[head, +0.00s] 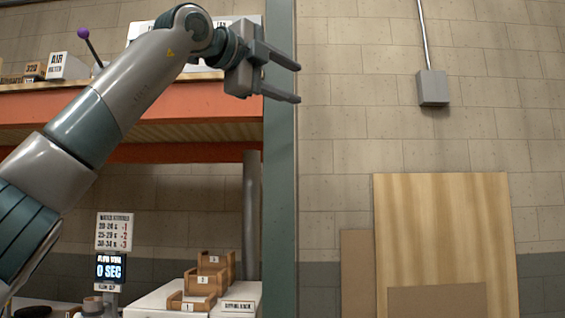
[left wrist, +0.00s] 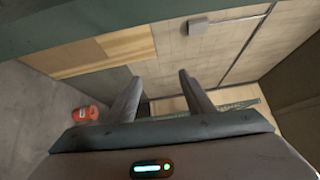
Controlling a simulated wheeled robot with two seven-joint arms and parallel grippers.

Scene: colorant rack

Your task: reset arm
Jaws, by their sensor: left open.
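My left gripper (head: 296,83) is open and empty, raised in front of the upper shelf's right end in the head view, with its fingers pointing right. In the left wrist view its two fingers (left wrist: 157,92) stand apart with nothing between them. My left arm reaches in from the left edge and bends at the top. My right gripper shows in neither view.
An orange shelf beam (head: 190,103) and a grey-green upright (head: 281,170) are close by the left gripper. Stepped numbered boxes (head: 206,285) and a timer display (head: 110,268) stand below. Wooden panels (head: 440,225) lean on the wall. An orange container (left wrist: 85,114) is on the floor.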

